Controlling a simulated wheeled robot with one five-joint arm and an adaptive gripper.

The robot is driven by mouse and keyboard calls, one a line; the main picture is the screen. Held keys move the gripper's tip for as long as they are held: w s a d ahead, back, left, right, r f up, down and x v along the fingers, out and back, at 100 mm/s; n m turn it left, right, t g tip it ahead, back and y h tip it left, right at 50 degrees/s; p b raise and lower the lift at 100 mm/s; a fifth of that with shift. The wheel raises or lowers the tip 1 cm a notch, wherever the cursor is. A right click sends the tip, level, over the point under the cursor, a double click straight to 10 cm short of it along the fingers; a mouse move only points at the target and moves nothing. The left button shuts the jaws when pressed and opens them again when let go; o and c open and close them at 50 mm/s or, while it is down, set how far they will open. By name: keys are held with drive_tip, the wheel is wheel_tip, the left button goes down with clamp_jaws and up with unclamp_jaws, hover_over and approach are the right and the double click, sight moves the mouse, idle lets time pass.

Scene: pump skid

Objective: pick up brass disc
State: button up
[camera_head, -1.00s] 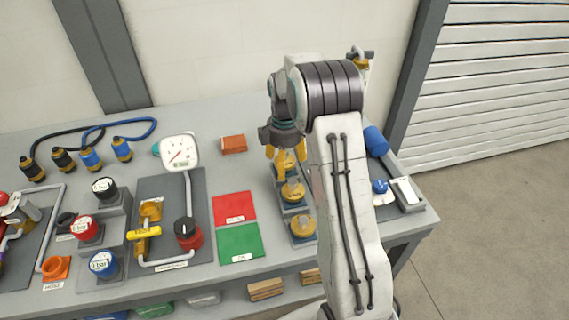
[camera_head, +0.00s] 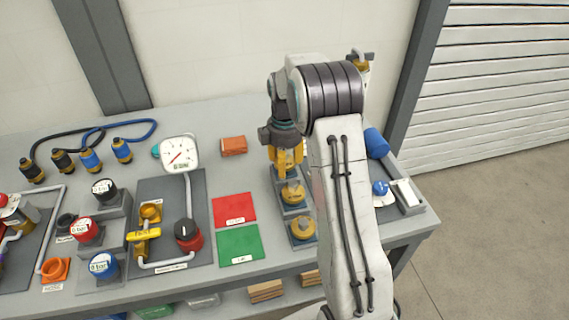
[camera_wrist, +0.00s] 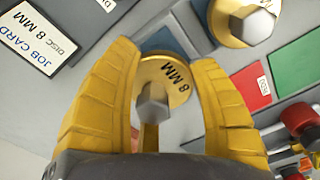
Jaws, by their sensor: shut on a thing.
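The brass disc (camera_wrist: 178,75) held by my gripper carries the mark "8 MM" and a grey hex stud in its middle. In the wrist view my gripper (camera_wrist: 168,85) has its two yellow fingers on either side of this disc, shut on it. In the head view my gripper (camera_head: 288,160) is over the far end of the row of disc stands, and the held disc is mostly hidden by the fingers. Two more brass discs, a middle one (camera_head: 293,194) and a near one (camera_head: 302,229), sit on their stands. The middle disc's stud also shows in the wrist view (camera_wrist: 247,22).
A red mat (camera_head: 234,208) and a green mat (camera_head: 240,244) lie left of the stands. A job card (camera_wrist: 30,38) reads "DISC 8 MM". A blue cylinder (camera_head: 376,141) lies to the right.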

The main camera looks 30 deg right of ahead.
drive_tip(key=shift+r, duration=0.85)
wheel_tip(320, 180, up, 2)
drive_tip(key=shift+d+r, duration=0.1)
drive_tip(key=shift+r, duration=0.05)
drive_tip(key=s+d+r+b, duration=0.1)
drive_tip(key=s+d+r, duration=0.5)
drive_tip(key=s, duration=0.3)
drive_tip(key=shift+s+d+r+b, duration=0.25)
drive_tip(key=shift+d+r+b, duration=0.05)
drive_tip(key=shift+r+b, duration=0.05)
